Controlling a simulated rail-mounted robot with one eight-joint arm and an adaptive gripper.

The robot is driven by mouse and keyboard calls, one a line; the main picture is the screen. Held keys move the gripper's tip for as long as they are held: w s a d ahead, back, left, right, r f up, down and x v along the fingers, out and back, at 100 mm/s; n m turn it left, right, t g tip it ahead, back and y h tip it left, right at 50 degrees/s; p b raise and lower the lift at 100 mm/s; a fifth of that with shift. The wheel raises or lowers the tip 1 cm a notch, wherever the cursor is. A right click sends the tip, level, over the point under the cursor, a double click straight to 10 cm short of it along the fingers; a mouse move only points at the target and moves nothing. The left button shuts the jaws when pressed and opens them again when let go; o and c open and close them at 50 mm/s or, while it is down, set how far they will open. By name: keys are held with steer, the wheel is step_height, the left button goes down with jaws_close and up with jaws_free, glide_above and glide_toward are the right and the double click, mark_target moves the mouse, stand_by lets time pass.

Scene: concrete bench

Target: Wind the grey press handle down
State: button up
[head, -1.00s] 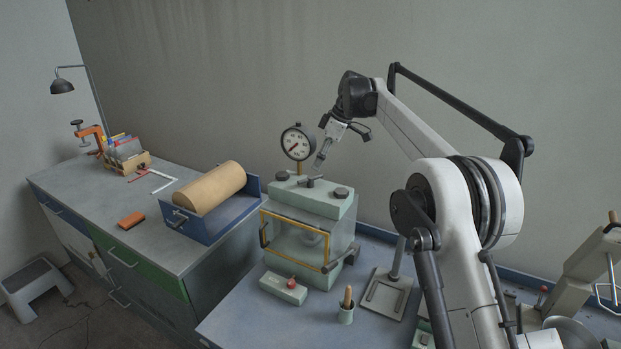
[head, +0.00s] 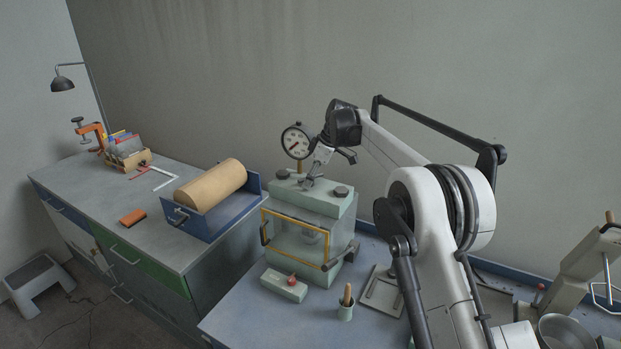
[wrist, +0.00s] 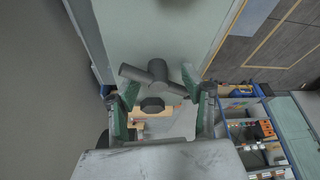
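The press (head: 315,203) is a pale green block with a clear, yellow-framed front on the bench. Its grey handle (head: 306,183) sits on top; in the wrist view the handle (wrist: 157,75) shows as a hub with bars sticking out. My gripper (head: 312,178) points down at the handle from above. In the wrist view my gripper (wrist: 160,85) has its two green-padded fingers spread, one on each side of the handle, with gaps. The left bar's end lies close to the left fingertip; I cannot tell if they touch.
A dial gauge (head: 297,141) stands right behind the press, close to my wrist. Dark knobs (head: 341,191) flank the handle. A green block with a red knob (head: 285,285), a small cup (head: 346,306) and a flat plate (head: 381,292) lie in front. A blue tray (head: 205,225) is at left.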

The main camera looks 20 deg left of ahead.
jaws_close()
steer(key=shift+m+b, duration=0.3)
steer(key=shift+b, duration=0.05)
steer(key=m+t+b, duration=0.1)
steer(key=m+b, duration=0.2)
steer(key=shift+f+t, duration=0.15)
steer(key=shift+t, duration=0.15)
steer(key=m+t+b, duration=0.1)
steer(key=m, duration=0.1)
steer(key=m+b, duration=0.2)
steer(key=m, duration=0.1)
steer(key=shift+a+r+m+t+h, duration=0.1)
steer(key=shift+r+m+t+h, duration=0.1)
steer(key=shift+m+t+h, duration=0.15)
steer(key=shift+r, duration=0.1)
steer(key=shift+o, duration=1.7)
jaws_free()
